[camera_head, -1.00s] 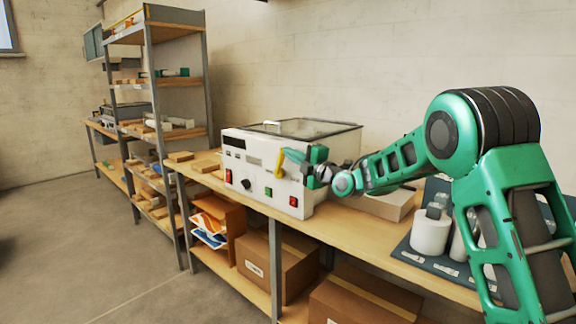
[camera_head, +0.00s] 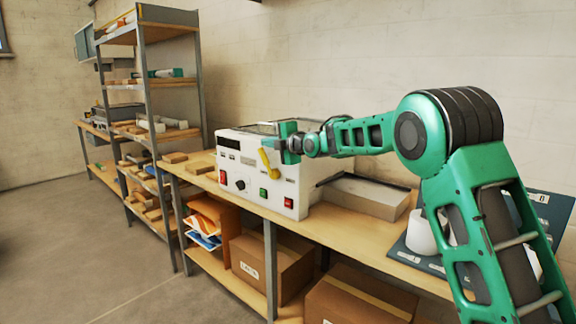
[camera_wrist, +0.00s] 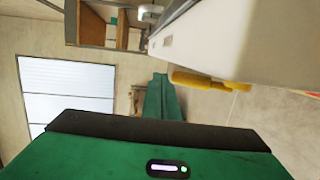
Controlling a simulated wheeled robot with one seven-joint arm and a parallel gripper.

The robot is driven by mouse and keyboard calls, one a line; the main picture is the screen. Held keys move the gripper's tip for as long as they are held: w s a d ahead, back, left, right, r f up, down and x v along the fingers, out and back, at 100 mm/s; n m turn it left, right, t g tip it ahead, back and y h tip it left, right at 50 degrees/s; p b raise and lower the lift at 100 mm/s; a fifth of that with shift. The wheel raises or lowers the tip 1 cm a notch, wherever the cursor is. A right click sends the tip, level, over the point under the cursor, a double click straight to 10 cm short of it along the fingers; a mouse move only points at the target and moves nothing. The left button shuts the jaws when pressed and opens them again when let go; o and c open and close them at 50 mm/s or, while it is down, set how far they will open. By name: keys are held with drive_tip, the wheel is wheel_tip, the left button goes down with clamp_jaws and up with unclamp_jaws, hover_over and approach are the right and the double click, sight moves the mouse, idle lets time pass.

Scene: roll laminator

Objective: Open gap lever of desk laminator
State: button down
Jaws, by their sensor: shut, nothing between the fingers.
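The desk laminator (camera_head: 238,185), a white box with a front panel of knobs and buttons, stands on the wooden bench. Its yellow gap lever (camera_head: 268,163) is on the front panel, tilted with its upper end to the left. My gripper (camera_head: 285,148) is shut and empty, just right of the lever's upper part in the head view. In the wrist view the lever (camera_wrist: 208,80) lies beside the white laminator body (camera_wrist: 215,38), right of my green fingers (camera_wrist: 162,97). I cannot tell whether fingers and lever touch.
A grey box (camera_head: 365,197) lies on the bench right of the laminator. A dark mat with white rolls (camera_head: 421,235) is farther right, behind my arm. Shelving (camera_head: 150,95) stands at the left, and cardboard boxes (camera_head: 268,265) sit below the bench.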

drive_tip(key=shift+x, duration=1.05)
drive_tip(key=shift+s+a, duration=0.1)
drive_tip(key=shift+a, duration=0.15)
drive_tip(key=s+d+r, duration=0.5)
drive_tip(key=s+r, duration=0.3)
drive_tip(key=r, duration=0.1)
drive_tip(key=shift+s+d, duration=0.25)
drive_tip(key=shift+s, duration=0.05)
drive_tip(key=shift+r, duration=0.15)
